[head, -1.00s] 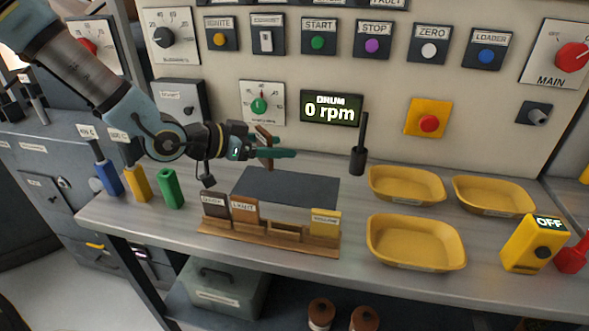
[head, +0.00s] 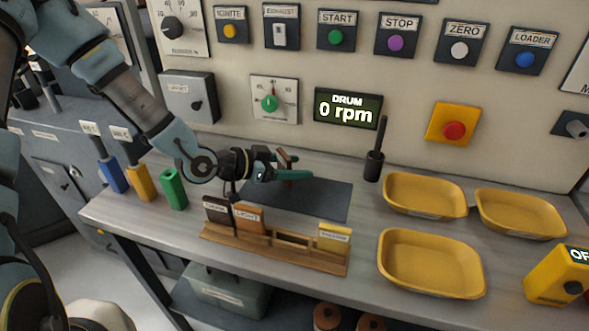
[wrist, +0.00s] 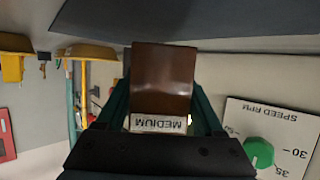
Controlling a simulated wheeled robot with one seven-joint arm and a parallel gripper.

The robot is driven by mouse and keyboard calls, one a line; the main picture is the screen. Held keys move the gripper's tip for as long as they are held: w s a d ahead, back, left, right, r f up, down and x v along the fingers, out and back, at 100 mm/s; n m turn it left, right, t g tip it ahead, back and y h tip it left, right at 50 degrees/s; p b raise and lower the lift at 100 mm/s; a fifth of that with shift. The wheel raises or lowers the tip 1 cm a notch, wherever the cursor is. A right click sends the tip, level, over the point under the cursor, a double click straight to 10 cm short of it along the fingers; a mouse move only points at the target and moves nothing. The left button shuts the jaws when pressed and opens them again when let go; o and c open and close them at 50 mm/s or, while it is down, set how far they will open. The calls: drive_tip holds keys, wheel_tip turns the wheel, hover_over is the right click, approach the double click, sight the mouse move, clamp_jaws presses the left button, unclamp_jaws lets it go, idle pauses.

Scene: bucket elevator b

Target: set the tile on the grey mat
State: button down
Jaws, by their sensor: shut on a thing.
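My gripper (head: 296,165) is shut on a brown tile (head: 284,158). In the wrist view the tile (wrist: 163,80) sits between the fingers, and its label reads MEDIUM upside down. In the head view the gripper holds the tile above the far left part of the dark grey mat (head: 318,198); the fingers partly hide the tile. The mat lies flat on the bench behind the wooden rack. Its visible surface is bare. Whether the tile touches the mat is hard to tell, but it looks raised above it.
A wooden rack (head: 270,252) in front of the mat holds a dark tile (head: 219,214), an orange-brown tile (head: 250,220) and a yellow tile (head: 334,238), with an empty slot. Yellow trays (head: 431,264) stand at right. The control panel rises behind.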

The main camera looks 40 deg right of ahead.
drive_tip(key=shift+f, duration=0.8)
drive_tip(key=shift+f, duration=0.1)
unclamp_jaws()
